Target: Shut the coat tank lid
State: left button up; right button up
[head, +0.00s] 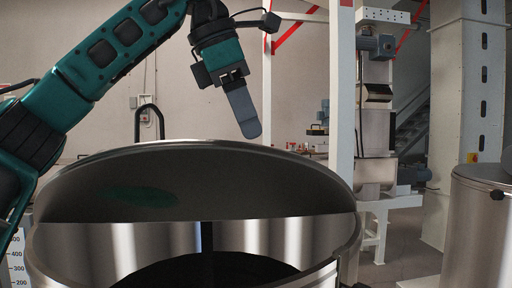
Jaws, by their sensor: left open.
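A large round steel tank (110,250) stands close in front of me. A dark, shiny half-round lid panel (250,180) covers its far half, with its straight edge towards me. I cannot tell whether this panel lies flat or is tilted. The near half is open and shows the inside wall and a dark interior. My left gripper (243,110) hangs above the panel's far rim, open and empty, with its fingers pointing down; one finger hides most of the other. It appears apart from the lid. My right gripper is not in view.
A black loop-shaped bar (149,120) rises behind the tank's far rim. A white post (341,90) stands behind to the right. A second steel tank (480,235) stands at the right edge, with floor between. A graduated scale (17,262) shows at lower left.

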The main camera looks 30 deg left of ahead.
pick_arm(q)
jog(key=shift+x, duration=2)
jog(key=shift+c, duration=0.4)
grip_shut()
